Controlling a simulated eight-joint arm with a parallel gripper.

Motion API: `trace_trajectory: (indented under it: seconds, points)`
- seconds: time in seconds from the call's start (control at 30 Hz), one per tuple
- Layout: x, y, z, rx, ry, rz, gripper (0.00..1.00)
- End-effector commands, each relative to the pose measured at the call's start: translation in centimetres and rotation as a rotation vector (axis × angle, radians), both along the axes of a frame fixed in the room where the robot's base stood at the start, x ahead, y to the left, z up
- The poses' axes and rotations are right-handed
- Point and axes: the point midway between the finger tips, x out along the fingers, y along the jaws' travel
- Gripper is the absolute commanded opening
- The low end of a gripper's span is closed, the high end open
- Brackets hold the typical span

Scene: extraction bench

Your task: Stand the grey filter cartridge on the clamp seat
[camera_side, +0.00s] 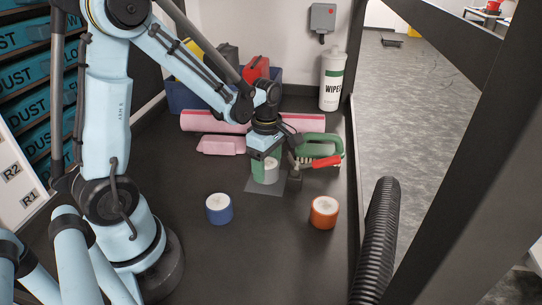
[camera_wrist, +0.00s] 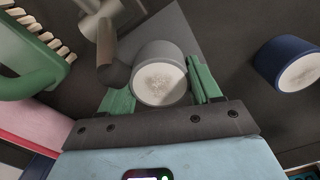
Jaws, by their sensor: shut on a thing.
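The grey filter cartridge (camera_side: 269,174) is a short cylinder with a pale round end. It also shows in the wrist view (camera_wrist: 160,72), between the two green fingers of my gripper (camera_wrist: 161,88). My gripper (camera_side: 266,163) points down and is shut on the cartridge. The clamp seat (camera_side: 262,188) is a flat grey plate on the bench, directly below the cartridge. I cannot tell whether the cartridge touches it. The toggle clamp (camera_wrist: 107,45) stands right beside the cartridge; its red handle (camera_side: 326,161) points right in the side view.
A blue cartridge (camera_side: 218,209) and an orange cartridge (camera_side: 324,212) stand nearer the front. A green brush (camera_side: 320,146) lies right behind the clamp. A pink block (camera_side: 222,145), a pink roll (camera_side: 205,121) and a wiper canister (camera_side: 332,80) are behind. The front middle is clear.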

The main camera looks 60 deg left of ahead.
Motion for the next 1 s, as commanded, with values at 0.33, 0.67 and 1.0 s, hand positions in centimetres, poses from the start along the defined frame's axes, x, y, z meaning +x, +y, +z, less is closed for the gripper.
trace_trajectory:
  seconds: [0.33,0.67,1.0]
  points:
    - [-0.04,-0.01,-1.02,0.000,0.000,0.000,0.30]
    - [-0.03,-0.01,-1.33,0.000,0.000,0.000,0.82]
    - [-0.03,-0.01,-1.26,0.000,0.000,0.000,0.89]
